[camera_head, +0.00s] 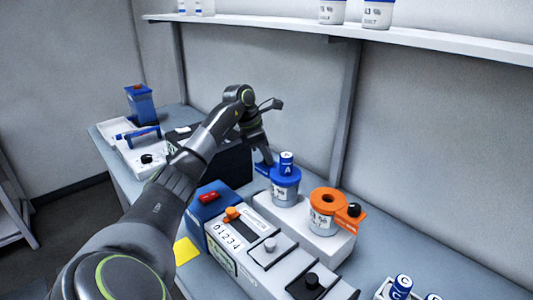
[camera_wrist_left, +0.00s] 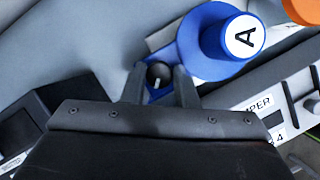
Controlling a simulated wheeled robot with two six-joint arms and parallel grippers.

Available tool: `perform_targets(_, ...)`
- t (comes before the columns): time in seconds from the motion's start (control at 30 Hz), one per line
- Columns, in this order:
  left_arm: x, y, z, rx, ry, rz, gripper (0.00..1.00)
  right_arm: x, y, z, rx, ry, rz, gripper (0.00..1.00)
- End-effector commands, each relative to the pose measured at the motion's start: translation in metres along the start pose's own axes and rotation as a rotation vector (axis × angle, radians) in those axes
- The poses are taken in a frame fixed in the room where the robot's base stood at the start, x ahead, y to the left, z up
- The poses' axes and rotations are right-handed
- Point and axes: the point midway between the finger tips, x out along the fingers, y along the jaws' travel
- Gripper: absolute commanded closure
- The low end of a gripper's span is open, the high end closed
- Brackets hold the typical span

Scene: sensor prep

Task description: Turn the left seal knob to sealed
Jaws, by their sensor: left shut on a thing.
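The left jar (camera_head: 284,192) has a blue collar (camera_head: 289,173) and a blue cylinder marked A (camera_head: 286,158) standing in its top. The left seal knob (camera_wrist_left: 158,74), small, dark and round with a pale mark, sits on the blue collar's side arm. My left gripper (camera_head: 264,166) is at that side arm, and the left wrist view shows its two fingers (camera_wrist_left: 160,85) on either side of the knob, shut on it. In the head view the fingers hide the knob. My right gripper is in neither view.
An orange-collared jar (camera_head: 322,222) with a black knob (camera_head: 354,210) stands to the right on the same white block (camera_head: 325,245). A device with a blue end (camera_head: 209,201) and grey panels with knobs are in front. A black box (camera_head: 225,165) stands behind my left arm.

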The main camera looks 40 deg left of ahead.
Motion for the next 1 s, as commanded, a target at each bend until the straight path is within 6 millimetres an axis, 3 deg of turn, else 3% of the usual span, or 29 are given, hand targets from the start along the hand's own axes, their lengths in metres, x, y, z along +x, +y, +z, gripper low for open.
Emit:
perform_targets(0.47,-0.0001,-0.0005,0.0003,-0.139,0.006,0.061,0.96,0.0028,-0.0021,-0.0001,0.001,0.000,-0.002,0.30)
perform_targets(1.0,-0.0002,-0.0026,0.0028,-0.597,0.023,0.253,0.96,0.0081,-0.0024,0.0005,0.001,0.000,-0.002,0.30)
